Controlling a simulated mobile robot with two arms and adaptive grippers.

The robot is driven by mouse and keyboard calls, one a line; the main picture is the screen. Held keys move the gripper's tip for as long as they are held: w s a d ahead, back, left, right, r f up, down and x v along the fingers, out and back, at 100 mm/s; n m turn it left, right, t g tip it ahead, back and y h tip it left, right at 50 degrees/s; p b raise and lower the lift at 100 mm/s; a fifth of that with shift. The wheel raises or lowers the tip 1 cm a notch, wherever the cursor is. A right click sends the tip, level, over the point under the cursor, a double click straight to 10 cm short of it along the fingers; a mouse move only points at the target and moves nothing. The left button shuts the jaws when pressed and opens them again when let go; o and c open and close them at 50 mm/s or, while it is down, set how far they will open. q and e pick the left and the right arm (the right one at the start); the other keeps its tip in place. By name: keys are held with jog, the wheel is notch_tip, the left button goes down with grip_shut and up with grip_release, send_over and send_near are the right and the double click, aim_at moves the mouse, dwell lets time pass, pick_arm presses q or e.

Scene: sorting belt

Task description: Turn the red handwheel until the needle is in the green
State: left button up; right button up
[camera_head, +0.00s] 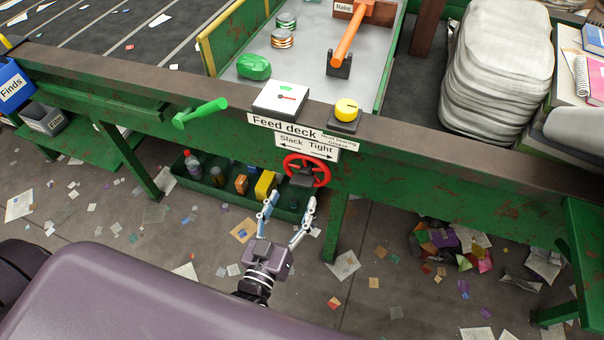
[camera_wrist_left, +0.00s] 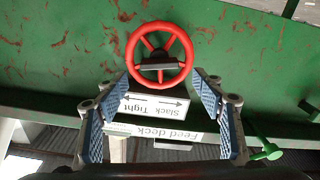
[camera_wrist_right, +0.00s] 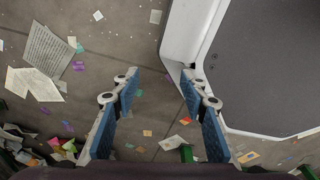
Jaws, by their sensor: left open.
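The red handwheel (camera_head: 307,170) is mounted on the green front of the deck, below a "Slack / Tight" label (camera_head: 306,147) with arrows. It also shows in the left wrist view (camera_wrist_left: 187,61), ahead of the fingertips. My left gripper (camera_head: 290,201) is open and empty, just below and in front of the wheel, with its fingers pointing up toward it. The white gauge (camera_head: 268,103) sits on the ledge above. Its small red needle (camera_head: 287,97) points right, below and apart from the green mark (camera_head: 286,88). My right gripper (camera_wrist_right: 160,78) is open over the floor, empty.
A yellow knob (camera_head: 347,107) stands right of the gauge, and a green lever (camera_head: 203,111) is to the left. A low green trough (camera_head: 221,192) with bottles and boxes lies behind my left gripper. Paper scraps litter the floor.

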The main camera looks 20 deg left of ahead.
aim_at(300, 185)
pick_arm(q)
jog(key=w, duration=0.6)
jog(key=shift+w+d, duration=0.1)
jog(key=shift+d, duration=0.05)
jog(key=shift+w+p, duration=0.3)
jog(key=shift+w, duration=0.25)
pick_arm(e)
jog(key=shift+s+r, duration=0.25)
jog(key=shift+s, duration=0.15)
pick_arm(q)
jog(key=c, duration=1.2)
jog(key=shift+o, duration=0.2)
